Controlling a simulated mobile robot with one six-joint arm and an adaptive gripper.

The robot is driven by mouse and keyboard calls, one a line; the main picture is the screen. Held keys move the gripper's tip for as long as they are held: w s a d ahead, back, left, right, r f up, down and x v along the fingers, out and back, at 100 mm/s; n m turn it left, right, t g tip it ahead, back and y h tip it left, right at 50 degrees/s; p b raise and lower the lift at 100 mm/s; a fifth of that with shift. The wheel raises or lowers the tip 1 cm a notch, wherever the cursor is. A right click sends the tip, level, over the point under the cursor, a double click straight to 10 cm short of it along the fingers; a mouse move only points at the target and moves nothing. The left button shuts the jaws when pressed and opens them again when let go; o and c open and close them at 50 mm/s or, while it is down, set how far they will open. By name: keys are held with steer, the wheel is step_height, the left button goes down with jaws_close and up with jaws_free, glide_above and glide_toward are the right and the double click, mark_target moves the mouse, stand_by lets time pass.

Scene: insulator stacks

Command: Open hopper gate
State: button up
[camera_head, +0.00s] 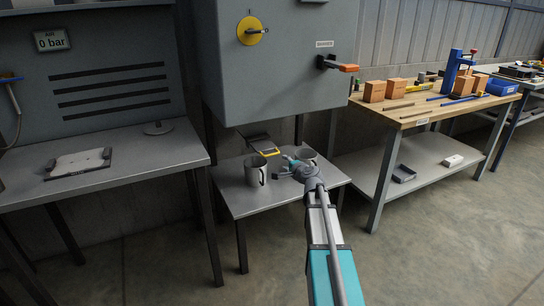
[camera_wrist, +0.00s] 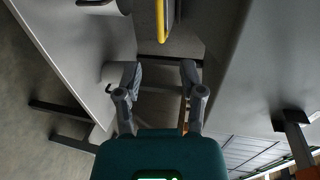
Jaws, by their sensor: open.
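The hopper is a large grey cabinet (camera_head: 280,65) on legs. Under its lower edge is a small gate with a yellow handle (camera_head: 268,153). The yellow handle also shows as a bar at the top of the wrist view (camera_wrist: 160,20). My gripper (camera_head: 293,168) is below the hopper, to the right of the handle in the head view. In the wrist view my gripper (camera_wrist: 160,75) has its two fingers apart with nothing between them. The yellow bar is beyond the fingertips and apart from them.
A grey mug (camera_head: 255,171) stands on the low table (camera_head: 265,203) under the hopper. A second mug (camera_head: 306,156) is partly hidden behind my gripper. A workbench (camera_head: 420,113) stands at right.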

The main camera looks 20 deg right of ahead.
mark_target(271, 155)
steer(key=b+x, duration=0.2)
steer(key=x, duration=1.1)
steer(key=shift+w+f+b, duration=0.1)
steer(key=shift+w+b, duration=0.15)
steer(key=shift+b, duration=0.15)
jaws_close()
